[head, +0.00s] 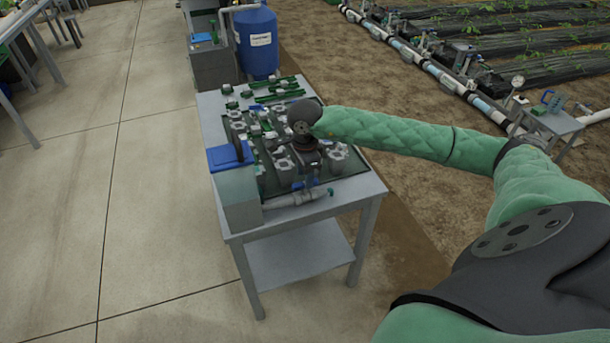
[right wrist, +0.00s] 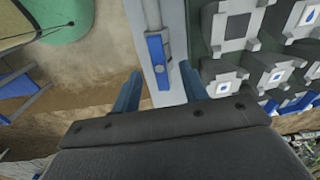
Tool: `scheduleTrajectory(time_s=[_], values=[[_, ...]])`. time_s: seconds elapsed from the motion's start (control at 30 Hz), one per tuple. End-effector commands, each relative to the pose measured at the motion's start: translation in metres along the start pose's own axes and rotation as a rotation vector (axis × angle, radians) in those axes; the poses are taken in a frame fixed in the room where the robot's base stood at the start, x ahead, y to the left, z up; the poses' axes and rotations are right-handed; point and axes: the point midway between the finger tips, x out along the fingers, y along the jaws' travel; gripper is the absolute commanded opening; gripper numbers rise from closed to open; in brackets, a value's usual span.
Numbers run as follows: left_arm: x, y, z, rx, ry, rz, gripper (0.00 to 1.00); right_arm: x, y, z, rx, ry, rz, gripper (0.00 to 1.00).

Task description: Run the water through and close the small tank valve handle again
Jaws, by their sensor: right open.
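The small tank (head: 238,198) is a grey box with a blue lid (head: 230,155) at the table's near left corner. A pale pipe with a valve (head: 295,199) runs from it along the near edge. In the right wrist view, the blue valve handle (right wrist: 157,48) lies roughly in line with the pipe (right wrist: 152,14). My right gripper (head: 309,181) is above the valve, pointing down. In the right wrist view, its open fingers (right wrist: 160,75) are on either side of the handle's line, with gaps showing. Contact is not visible. My left gripper is not in view.
The metal table (head: 352,187) carries a dark tray with several grey valve blocks (head: 338,152) close beside the gripper. A blue barrel (head: 256,48) stands behind. Concrete floor (head: 150,215) is clear to the left; soil beds and pipes lie to the right.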

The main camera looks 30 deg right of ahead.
Motion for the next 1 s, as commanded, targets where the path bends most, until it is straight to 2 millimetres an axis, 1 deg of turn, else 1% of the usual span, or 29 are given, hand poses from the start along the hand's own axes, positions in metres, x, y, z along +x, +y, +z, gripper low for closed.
scheduleTrajectory(time_s=[0.1, 0.2, 0.47, 0.67, 1.0], values=[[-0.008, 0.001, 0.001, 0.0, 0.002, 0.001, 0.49, 0.0, 0.0, 0.0, 0.033, 0.0, 0.0, 0.44], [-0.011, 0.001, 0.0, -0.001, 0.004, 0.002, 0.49, 0.0, 0.0, 0.0, 0.044, 0.0, 0.0, 0.44], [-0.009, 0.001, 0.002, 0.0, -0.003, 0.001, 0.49, 0.0, 0.0, 0.0, 0.045, 0.0, 0.0, 0.44], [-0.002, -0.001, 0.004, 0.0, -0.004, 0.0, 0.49, 0.007, 0.0, 0.0, 0.045, 0.0, 0.001, 0.44], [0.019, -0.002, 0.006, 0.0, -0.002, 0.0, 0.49, 0.03, 0.0, 0.0, 0.045, 0.001, 0.001, 0.44]])
